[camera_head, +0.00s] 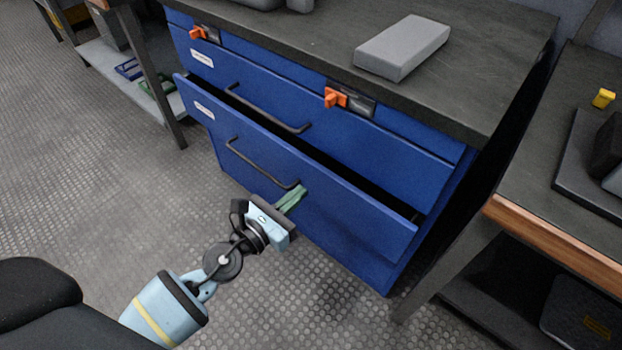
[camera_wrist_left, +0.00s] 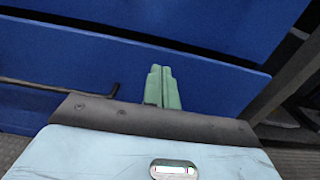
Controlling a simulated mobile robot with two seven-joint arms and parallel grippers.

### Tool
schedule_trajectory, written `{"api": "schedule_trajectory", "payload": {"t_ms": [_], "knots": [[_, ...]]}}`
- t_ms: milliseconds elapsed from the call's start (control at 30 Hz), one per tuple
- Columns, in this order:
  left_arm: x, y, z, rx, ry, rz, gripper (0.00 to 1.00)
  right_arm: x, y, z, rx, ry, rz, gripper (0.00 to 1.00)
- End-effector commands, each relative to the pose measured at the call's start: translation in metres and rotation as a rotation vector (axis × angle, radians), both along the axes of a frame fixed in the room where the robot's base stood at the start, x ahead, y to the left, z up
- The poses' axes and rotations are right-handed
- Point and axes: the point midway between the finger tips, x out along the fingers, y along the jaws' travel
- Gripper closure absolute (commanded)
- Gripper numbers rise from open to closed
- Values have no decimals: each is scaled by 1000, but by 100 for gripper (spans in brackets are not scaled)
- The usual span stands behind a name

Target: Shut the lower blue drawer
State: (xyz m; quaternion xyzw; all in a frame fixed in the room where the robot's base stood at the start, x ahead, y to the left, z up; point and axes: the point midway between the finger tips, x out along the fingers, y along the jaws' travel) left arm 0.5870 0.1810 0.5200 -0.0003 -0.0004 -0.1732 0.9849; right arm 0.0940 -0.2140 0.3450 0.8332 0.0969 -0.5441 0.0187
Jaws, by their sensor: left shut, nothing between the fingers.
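The lower blue drawer (camera_head: 335,211) stands partly pulled out of the blue cabinet, with a dark gap along its top edge. Its black bar handle (camera_head: 258,168) runs along the front; an end of it shows in the left wrist view (camera_wrist_left: 60,90). The upper blue drawer (camera_head: 390,150) above it looks closed. My left gripper (camera_head: 300,190) is shut and empty, its green fingers together at the lower drawer's front, near the handle's right end. In the left wrist view its fingertips (camera_wrist_left: 162,70) lie against or just before the blue front; I cannot tell whether they touch.
A dark worktop (camera_head: 300,50) tops the cabinet, with a grey block (camera_head: 402,47) on it. Orange latches (camera_head: 336,98) sit on the cabinet's top strip. A wood-edged bench (camera_head: 560,243) stands close on the right. The floor (camera_head: 90,190) at left is clear.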

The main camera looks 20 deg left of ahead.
Motion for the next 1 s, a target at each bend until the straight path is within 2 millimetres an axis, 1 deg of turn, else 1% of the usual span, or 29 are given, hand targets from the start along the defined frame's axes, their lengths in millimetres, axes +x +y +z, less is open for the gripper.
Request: {"api": "schedule_trajectory", "payload": {"t_ms": [33,100,300,500,833,933,1000], "knots": [[10,-4,1,-1,-3,0,100,1,0,1,0,-2,0,64],[20,-7,1,-1,-2,1,100,2,0,0,0,-4,-1,64],[41,-15,-1,0,0,0,100,6,0,-1,0,-11,-1,64],[48,-18,-1,0,1,0,100,8,0,-1,-1,-14,-1,64],[50,-18,-1,0,0,0,100,6,0,-1,0,-11,-1,64],[59,-21,-1,0,-1,0,100,4,0,-2,-1,-7,-1,64],[70,-25,-1,-1,-1,0,100,2,0,-3,0,-2,-1,64]]}}
